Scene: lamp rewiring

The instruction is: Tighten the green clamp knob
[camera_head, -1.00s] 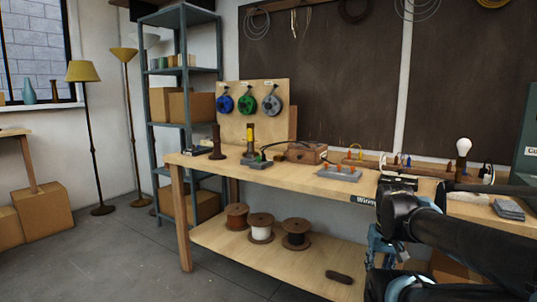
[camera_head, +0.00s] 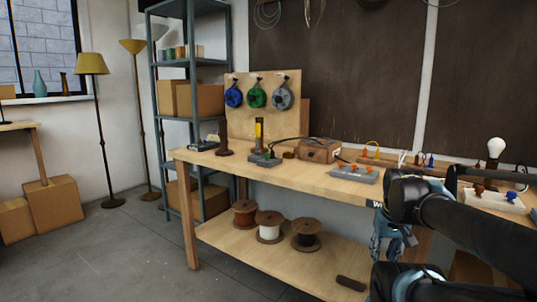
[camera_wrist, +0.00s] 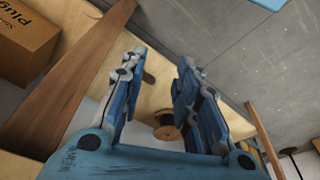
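A small grey block (camera_head: 262,160) sits on the workbench (camera_head: 290,178) near its left end. A tiny green spot (camera_head: 271,155) on it may be the green clamp knob; it is too small to be sure. My gripper (camera_head: 392,238) hangs in front of the bench's front edge, low and to the right of the grey block, well apart from it. In the wrist view my gripper (camera_wrist: 156,68) is open and empty, its blue fingers spread. The knob does not show in the wrist view.
A second grey block (camera_head: 353,174) with orange knobs and a wooden box (camera_head: 319,151) stand right of the first block. Spools (camera_head: 269,232) sit on the lower shelf. A bulb fixture (camera_head: 494,150) stands at the right. The floor (camera_head: 120,255) at the left is clear.

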